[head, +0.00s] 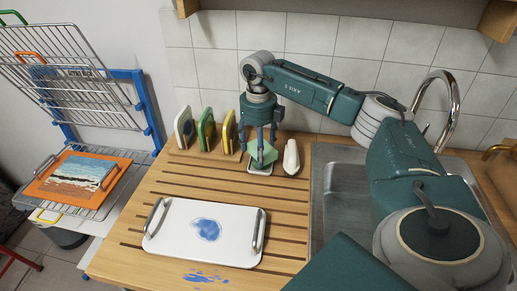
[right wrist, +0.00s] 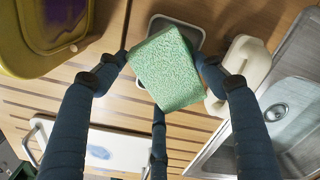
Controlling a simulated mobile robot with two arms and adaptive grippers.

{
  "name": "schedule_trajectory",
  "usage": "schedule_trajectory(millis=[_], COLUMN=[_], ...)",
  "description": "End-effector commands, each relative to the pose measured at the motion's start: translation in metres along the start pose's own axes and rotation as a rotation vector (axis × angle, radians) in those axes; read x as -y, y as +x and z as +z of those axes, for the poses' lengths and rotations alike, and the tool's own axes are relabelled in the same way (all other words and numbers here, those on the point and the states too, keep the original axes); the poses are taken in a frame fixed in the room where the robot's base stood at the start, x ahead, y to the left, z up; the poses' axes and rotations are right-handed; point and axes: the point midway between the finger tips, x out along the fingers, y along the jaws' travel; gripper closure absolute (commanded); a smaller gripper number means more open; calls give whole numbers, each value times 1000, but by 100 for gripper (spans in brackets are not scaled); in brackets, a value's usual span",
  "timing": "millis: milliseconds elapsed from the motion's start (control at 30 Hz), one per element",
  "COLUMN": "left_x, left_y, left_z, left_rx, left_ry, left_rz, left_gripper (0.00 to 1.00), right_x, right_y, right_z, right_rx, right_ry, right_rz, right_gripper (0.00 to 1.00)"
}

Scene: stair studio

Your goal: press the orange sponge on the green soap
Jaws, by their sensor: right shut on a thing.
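A green block with a rough, speckled face (right wrist: 168,68) is between the fingers of my right gripper (head: 262,150). The right gripper is shut on it, and the block also shows in the head view (head: 262,155). The block is tilted over a small grey-rimmed dish (right wrist: 185,25) on the wooden counter; I cannot tell whether it touches the dish. No separate orange sponge is plainly visible, and the dish's inside is mostly hidden by the block. My left gripper is not in view.
Several coloured upright pieces (head: 206,130) stand left of the gripper. A cream rounded object (head: 291,158) is close on its right, before the steel sink (head: 340,185). A white tray (head: 175,232) with metal handles and a blue stain lies in front. A wire rack (head: 75,75) stands far left.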

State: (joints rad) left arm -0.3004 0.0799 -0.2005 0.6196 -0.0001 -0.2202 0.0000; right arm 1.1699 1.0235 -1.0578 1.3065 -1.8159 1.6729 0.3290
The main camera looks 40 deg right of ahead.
Motion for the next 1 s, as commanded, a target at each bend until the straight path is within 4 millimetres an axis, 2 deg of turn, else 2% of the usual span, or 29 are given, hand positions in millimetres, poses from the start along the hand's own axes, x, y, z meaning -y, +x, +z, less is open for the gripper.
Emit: schedule_trajectory(millis=[233, 1000], left_x=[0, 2], left_y=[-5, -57], left_z=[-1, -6], left_rx=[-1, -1], left_ry=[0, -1], left_rz=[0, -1], left_gripper=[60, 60], right_x=[0, 0], right_y=[-4, -68], right_z=[-2, 0], right_rx=[-6, -2], right_ry=[-1, 0], right_rz=[-1, 0], right_gripper=[53, 53])
